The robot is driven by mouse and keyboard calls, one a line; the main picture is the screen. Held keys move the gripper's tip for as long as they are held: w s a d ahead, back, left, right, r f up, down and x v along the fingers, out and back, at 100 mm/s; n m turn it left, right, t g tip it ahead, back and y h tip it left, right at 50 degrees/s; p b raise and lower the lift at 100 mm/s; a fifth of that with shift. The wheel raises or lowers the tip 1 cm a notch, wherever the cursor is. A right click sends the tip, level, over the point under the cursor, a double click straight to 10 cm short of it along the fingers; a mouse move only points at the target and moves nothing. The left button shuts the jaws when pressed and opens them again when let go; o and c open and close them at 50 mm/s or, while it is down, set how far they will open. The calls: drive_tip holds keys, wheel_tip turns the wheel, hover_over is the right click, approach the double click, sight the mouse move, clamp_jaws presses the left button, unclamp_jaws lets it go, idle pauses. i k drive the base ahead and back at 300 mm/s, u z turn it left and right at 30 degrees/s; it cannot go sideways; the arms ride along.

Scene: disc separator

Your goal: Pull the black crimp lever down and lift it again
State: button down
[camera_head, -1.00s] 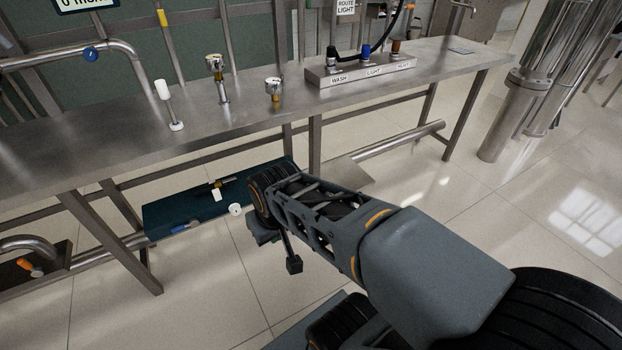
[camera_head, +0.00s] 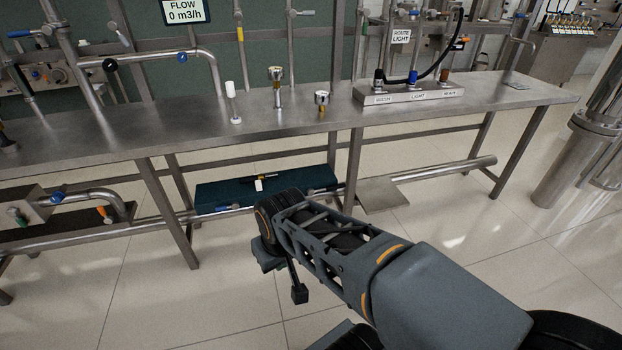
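I cannot make out a black crimp lever for certain in this view. A black round knob (camera_head: 109,65) sits on the pipework at the upper left, but I cannot tell whether it belongs to any lever. My arm reaches in from the lower right, and its end with my gripper (camera_head: 268,257) hangs over the floor in front of the bench. The gripper's fingers are hidden or too small to tell, so its opening does not show. It touches nothing that I can see.
A long steel bench (camera_head: 190,127) crosses the view. A dark teal tray (camera_head: 312,178) lies low beneath. Open tiled floor lies in front.

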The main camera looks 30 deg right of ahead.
sight(310, 192)
drive_tip(key=u, duration=0.15)
drive_tip(key=i, duration=0.75)
drive_tip(key=z, duration=0.75)
drive_tip(key=i, duration=0.4)
drive_tip(key=z, duration=0.35)
